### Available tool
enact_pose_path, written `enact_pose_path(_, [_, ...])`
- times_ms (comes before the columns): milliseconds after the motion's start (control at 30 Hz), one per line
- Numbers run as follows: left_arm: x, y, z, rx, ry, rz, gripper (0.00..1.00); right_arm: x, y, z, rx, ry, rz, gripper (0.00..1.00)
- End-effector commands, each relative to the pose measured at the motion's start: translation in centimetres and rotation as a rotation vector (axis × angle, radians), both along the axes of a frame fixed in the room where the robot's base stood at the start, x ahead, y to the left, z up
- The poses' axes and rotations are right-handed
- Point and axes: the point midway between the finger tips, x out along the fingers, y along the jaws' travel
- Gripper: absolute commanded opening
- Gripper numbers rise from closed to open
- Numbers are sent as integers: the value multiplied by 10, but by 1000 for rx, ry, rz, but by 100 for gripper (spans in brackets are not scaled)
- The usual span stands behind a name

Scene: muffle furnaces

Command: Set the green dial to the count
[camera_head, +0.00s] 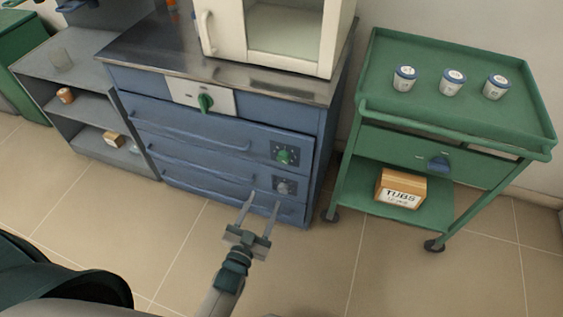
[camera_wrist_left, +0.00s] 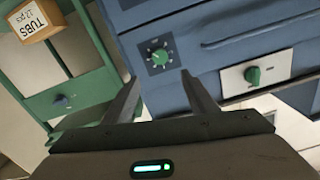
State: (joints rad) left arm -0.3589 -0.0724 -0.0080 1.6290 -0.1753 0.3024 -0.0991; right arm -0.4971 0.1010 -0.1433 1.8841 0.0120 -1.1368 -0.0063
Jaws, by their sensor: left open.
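A round green dial (camera_head: 284,156) sits on a dark square plate with white marks around it, at the right end of the blue cabinet's front. It also shows in the left wrist view (camera_wrist_left: 158,55), where the setting is too small to read. Three white tubs with blue lids, left (camera_head: 404,78), middle (camera_head: 452,82) and right (camera_head: 495,87), stand in a row on the green cart's top. My left gripper (camera_head: 262,202) is open and empty, in front of the cabinet and below the dial in the head view. Its fingers (camera_wrist_left: 160,82) point toward the cabinet, apart from the dial. My right gripper is out of view.
A grey dial (camera_head: 283,187) is below the green one. A green lever knob (camera_head: 205,102) is on a white plate. The green cart (camera_head: 545,130) has a blue knob (camera_head: 438,162) and a "TUBS" box (camera_head: 401,188). A white furnace (camera_head: 290,35) stands on the cabinet.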

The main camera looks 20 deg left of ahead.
Motion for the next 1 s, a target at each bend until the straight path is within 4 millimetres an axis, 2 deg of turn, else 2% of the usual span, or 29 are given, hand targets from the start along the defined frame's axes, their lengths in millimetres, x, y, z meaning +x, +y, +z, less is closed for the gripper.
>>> enact_pose_path(267, [30,-1,1,0,-1,0,52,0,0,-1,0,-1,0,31])
enact_pose_path(800, [126,-4,0,-1,-1,0,52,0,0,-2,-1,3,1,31])
enact_pose_path(1000, [154,-5,0,-1,0,0,52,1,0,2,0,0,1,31])
